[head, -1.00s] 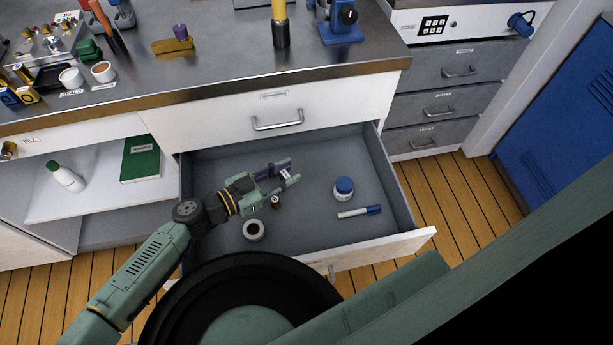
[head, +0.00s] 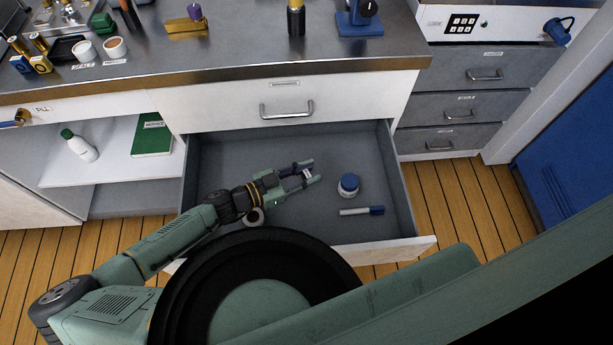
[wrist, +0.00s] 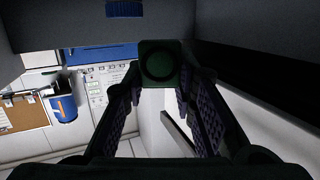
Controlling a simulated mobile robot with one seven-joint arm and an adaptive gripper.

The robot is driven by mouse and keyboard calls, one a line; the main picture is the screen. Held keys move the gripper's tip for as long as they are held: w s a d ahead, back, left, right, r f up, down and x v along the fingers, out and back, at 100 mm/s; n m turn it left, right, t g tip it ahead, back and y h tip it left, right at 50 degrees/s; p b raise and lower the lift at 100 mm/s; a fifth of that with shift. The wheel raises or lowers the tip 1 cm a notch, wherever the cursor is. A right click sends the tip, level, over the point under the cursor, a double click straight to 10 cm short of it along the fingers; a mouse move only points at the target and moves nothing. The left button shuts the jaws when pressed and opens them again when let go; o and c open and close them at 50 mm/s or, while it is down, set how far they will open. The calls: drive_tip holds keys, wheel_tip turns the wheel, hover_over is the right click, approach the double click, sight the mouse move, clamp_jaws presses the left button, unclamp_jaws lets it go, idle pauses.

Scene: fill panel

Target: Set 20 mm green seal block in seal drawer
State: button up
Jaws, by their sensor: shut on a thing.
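The green seal block (wrist: 151,50) shows in the wrist view as a dark green square face with a black ring. My gripper (wrist: 163,85) is shut on it, with the block at the fingertips. In the head view my gripper (head: 312,172) is over the inside of the open drawer (head: 352,150), left of the jar. The block is too small to make out clearly there. How far it is above the drawer floor I cannot tell. The drawer's own label is not readable.
A blue-lidded jar (head: 348,185) and a marker (head: 361,211) lie in the drawer's right part. A tape roll (head: 253,217) is partly hidden by my arm. A shut drawer (head: 340,104) is above. The drawer floor's back part is clear.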

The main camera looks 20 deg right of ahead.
drive_tip(key=shift+f, duration=1)
drive_tip(key=shift+f, duration=0.6)
drive_tip(key=o, duration=0.9)
drive_tip(key=shift+o, duration=0.2)
